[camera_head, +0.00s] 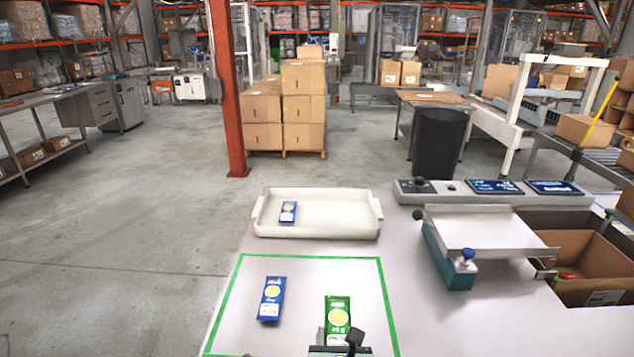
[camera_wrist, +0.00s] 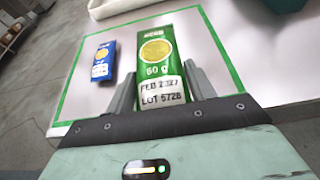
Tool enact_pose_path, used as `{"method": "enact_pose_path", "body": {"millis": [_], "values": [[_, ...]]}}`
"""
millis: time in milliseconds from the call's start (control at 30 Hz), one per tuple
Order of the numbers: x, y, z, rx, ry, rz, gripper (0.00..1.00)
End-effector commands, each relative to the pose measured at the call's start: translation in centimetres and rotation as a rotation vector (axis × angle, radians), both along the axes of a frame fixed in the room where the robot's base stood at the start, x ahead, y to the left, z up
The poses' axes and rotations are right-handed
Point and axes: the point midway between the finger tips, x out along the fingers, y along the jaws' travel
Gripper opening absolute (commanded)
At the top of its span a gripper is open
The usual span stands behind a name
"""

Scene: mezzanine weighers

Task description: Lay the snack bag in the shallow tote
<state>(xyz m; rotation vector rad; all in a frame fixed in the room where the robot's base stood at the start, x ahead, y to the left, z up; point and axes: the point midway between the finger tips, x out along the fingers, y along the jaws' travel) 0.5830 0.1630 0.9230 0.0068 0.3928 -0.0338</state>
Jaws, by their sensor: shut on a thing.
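A green snack bag (camera_head: 337,312) is at the front of the green-taped area, and my gripper (camera_head: 338,340) is shut on its near end. In the wrist view the green bag (camera_wrist: 157,55) stands between the two fingers (camera_wrist: 160,88), with its printed face toward the camera. A blue snack bag (camera_head: 271,298) lies to its left inside the tape; it also shows in the wrist view (camera_wrist: 103,62). The shallow white tote (camera_head: 330,230) sits beyond the tape, with a smaller-looking blue bag (camera_head: 288,211) lying in its left part. I cannot tell whether the green bag touches the table.
A weigher (camera_head: 495,240) with a flat pan stands right of the tote, with a control panel (camera_head: 500,192) behind it. An open cardboard box (camera_head: 600,270) is at the far right. The tote's middle and right are empty. A red post (camera_head: 228,90) stands beyond the table.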

Motion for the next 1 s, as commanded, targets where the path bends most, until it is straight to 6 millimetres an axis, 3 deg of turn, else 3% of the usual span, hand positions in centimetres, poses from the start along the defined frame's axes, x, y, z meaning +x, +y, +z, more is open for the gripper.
{"method": "enact_pose_path", "body": {"millis": [367,567,667,800,1000], "values": [[2.7,-4.8,0.2,-0.008,-0.008,-0.086,0.31],[4.4,-9.0,0.3,-0.012,-0.011,-0.155,0.31],[5.3,-11.9,0.4,-0.014,-0.012,-0.204,0.31],[6.5,-17.7,0.5,-0.015,-0.010,-0.298,0.31],[6.8,-24.7,0.7,-0.008,-0.005,-0.409,0.31]]}}
